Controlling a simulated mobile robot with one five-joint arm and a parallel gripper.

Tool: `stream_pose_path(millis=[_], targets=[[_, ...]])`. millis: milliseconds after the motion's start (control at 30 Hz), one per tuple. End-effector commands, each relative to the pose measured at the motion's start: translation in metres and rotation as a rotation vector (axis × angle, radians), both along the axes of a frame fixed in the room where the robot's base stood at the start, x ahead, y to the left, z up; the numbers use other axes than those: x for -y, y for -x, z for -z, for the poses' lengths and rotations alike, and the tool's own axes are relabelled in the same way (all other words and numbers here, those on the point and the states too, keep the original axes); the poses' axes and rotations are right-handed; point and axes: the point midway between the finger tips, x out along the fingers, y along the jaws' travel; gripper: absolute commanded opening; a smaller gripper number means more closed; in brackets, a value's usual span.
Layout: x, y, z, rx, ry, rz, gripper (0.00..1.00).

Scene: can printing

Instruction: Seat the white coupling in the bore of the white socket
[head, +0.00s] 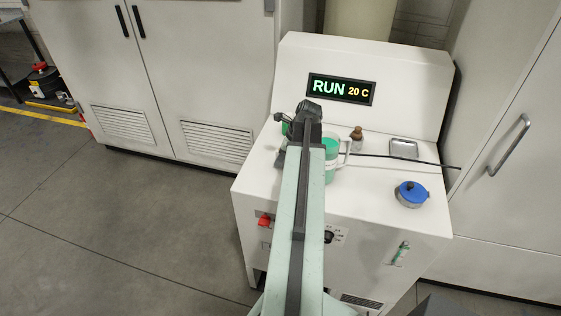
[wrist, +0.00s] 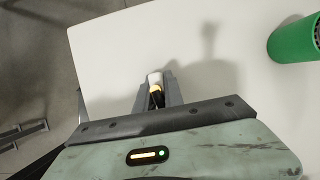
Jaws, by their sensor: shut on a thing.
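In the wrist view my gripper (wrist: 157,88) is shut on a small piece with a white end, which looks like the white coupling (wrist: 154,78). An orange-yellow band and a black part show below the white end, between the grey fingers. The piece is over a pale, flat surface; I cannot tell whether it touches anything. In the head view my arm reaches over the white machine's top and hides most of the gripper area. I cannot make out the white socket or its bore in either view.
The white machine (head: 380,185) has a lit display (head: 341,89) reading RUN 20 C. On its top are a mint-and-white cup (head: 330,168), a brown bottle (head: 357,137), a metal tray (head: 404,149) and a blue-lidded tin (head: 411,193). A green cylinder (wrist: 294,44) lies at the wrist view's upper right.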

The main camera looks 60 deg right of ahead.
Motion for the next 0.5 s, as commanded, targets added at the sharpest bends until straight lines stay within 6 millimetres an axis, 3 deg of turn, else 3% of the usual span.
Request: stream_pose_path(millis=[67, 100, 167, 500], targets=[[0.0001, 0.0, 0.0043, 0.0, 0.0, 0.0, 0.0], [0.0002, 0.0002, 0.0028, 0.0, 0.0, 0.0, 0.21], [0.0002, 0.0003, 0.0024, 0.0, 0.0, 0.0, 0.34], [0.0005, 0.0006, 0.0007, 0.0, 0.0, 0.001, 0.34]])
